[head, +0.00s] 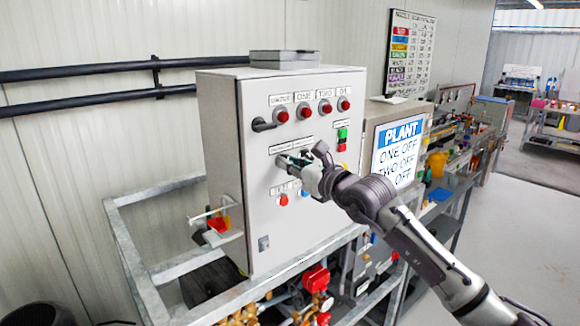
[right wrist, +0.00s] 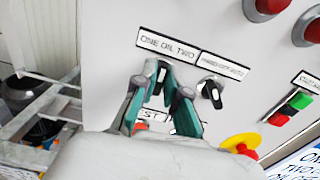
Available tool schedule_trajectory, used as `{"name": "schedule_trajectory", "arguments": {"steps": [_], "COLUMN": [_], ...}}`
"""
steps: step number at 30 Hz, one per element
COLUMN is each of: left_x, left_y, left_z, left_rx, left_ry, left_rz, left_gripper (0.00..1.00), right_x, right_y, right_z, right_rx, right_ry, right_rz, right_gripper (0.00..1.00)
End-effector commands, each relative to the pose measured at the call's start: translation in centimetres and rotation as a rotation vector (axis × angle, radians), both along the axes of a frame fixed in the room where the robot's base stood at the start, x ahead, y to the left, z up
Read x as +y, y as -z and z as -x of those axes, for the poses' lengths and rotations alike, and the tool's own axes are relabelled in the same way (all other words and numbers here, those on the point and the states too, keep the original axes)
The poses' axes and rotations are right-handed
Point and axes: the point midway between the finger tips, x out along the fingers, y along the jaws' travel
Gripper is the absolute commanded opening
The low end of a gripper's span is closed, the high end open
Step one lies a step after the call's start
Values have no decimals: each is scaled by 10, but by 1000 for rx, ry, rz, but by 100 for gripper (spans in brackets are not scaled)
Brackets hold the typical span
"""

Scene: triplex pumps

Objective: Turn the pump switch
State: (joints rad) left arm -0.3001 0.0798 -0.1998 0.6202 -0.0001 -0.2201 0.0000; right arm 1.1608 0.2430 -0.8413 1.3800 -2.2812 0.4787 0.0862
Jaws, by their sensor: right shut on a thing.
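The pump switch (right wrist: 161,76) is a dark rotary knob on the control panel, below a label reading like "ONE OIL TWO". My right gripper (right wrist: 160,84) is shut on this knob, with a teal-padded finger on each side of it. In the head view my right gripper (head: 296,163) reaches the front face of the grey control cabinet (head: 248,225) from the right and hides most of the knob. The exact angle of the knob is hard to tell. My left gripper is not in view.
A second black rotary switch (right wrist: 212,91) sits just right of the held one. Red lamps (head: 325,107), green and red buttons (head: 342,139) and a yellow-and-red button (right wrist: 241,146) are close by. A metal frame (head: 150,290) surrounds the cabinet's base.

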Motion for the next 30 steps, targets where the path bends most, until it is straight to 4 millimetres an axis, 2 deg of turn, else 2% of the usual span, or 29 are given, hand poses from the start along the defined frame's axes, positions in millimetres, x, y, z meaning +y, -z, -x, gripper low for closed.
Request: {"name": "schedule_trajectory", "arguments": {"steps": [7,15,21,30], "left_x": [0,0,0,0], "left_y": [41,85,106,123], "left_z": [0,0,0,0], "left_rx": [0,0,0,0], "left_ry": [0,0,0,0], "left_rz": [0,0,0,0], "left_gripper": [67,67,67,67], "right_x": [1,1,1,2], "right_y": [7,7,5,3], "right_z": [1,1,1,2], "right_rx": [-102,-265,-374,-486], "right_ry": [0,1,0,0], "right_rz": [99,263,374,489], "right_gripper": [0,0,0,0]}}
